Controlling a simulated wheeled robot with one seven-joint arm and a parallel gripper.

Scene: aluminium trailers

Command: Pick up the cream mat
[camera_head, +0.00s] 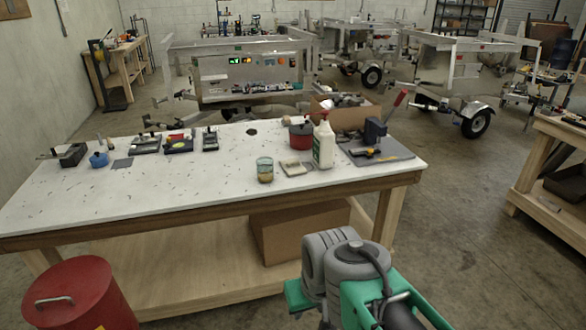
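A small cream mat (296,168) lies flat on the white worktable (180,205), near its front right part. It sits between a glass jar and a white bottle, and something small may lie on it; it is too small to tell. My arm, with grey and green parts, rises from the bottom edge, right of centre. My gripper (322,275) is at its end, in front of the table and apart from the mat. Its fingertips cannot be made out, so its opening does not show.
Close around the mat stand a glass jar (265,170), a white bottle (323,146) and a red pot (301,136). A grey board with a dark tool (376,142) lies to the right. A red bin (82,297) stands at the lower left. The table's left front is clear.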

